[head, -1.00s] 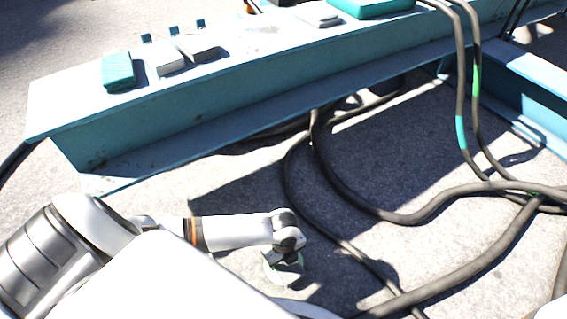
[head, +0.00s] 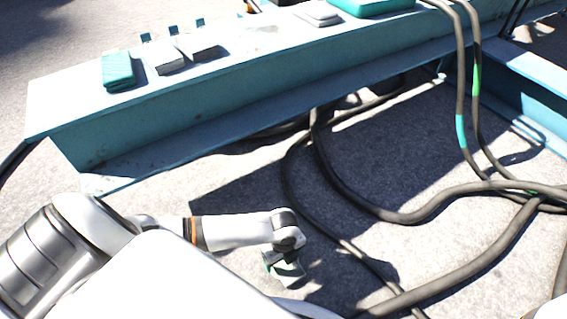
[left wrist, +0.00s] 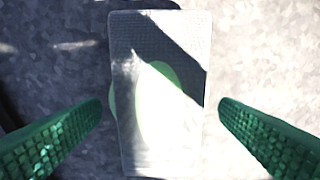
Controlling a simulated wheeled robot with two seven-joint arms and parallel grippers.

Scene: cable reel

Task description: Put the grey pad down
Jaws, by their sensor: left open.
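In the left wrist view a pale grey rectangular pad (left wrist: 160,50) lies between the spread fingers of my left gripper (left wrist: 160,108), with a gap on each side. A pale green round patch shows on the pad and slightly past its left edge. The pad appears to be on or close to the grey ground; its exact height is hard to tell. In the head view my left gripper (head: 284,267) is open, low over the ground in front of the blue beam. The pad cannot be made out clearly there. My right gripper is not in view.
The blue beam (head: 250,85) carries a teal block (head: 118,70), grey blocks (head: 199,50) and a flat grey piece (head: 318,14). Thick dark cables (head: 440,205) lie on the ground right of my left gripper. Bare ground (head: 220,185) lies between gripper and beam.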

